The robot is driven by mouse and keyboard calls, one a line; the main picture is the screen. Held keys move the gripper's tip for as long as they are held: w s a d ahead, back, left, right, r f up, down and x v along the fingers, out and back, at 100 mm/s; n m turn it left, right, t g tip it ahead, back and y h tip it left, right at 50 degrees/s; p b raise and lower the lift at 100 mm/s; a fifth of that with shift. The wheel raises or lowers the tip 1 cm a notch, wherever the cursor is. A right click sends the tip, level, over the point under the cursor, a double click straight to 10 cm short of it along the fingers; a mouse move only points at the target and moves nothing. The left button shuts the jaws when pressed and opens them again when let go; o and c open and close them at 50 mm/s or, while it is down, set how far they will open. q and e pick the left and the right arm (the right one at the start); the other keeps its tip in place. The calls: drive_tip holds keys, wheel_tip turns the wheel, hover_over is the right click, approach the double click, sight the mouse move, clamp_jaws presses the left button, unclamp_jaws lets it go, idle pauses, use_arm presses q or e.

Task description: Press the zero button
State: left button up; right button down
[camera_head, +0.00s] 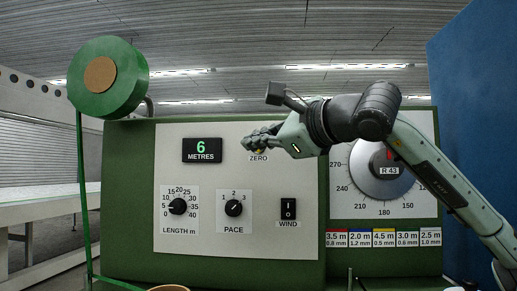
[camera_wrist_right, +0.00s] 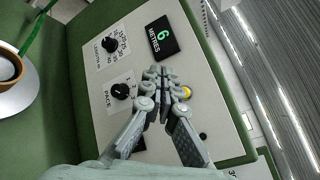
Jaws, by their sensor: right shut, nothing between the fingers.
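My right gripper (camera_head: 250,141) is shut and empty in front of the panel's upper part. Its fingertips also show in the right wrist view (camera_wrist_right: 157,72), beside the button; I cannot tell whether they touch the panel. The display (camera_head: 202,150) reads 6 METRES. My left gripper is not in view.
Below are the LENGTH knob (camera_head: 178,206), PACE knob (camera_head: 234,208) and black WIND switch (camera_head: 288,209). A round dial (camera_head: 382,175) sits at right, partly behind my right arm. A green reel (camera_head: 110,78) with a hanging green strip stands at left.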

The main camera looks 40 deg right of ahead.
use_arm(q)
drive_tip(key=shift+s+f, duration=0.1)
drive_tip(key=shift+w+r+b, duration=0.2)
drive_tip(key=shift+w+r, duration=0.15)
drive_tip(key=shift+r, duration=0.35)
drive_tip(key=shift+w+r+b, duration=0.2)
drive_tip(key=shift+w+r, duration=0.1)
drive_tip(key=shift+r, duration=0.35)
use_arm(e)
drive_tip(key=w+d, duration=0.5)
drive_tip(key=d, duration=0.1)
drive_tip(key=shift+w+d, duration=0.3)
drive_tip(key=shift+d, duration=0.1)
drive_tip(key=shift+w+d, duration=0.25)
drive_tip(key=shift+d, duration=0.05)
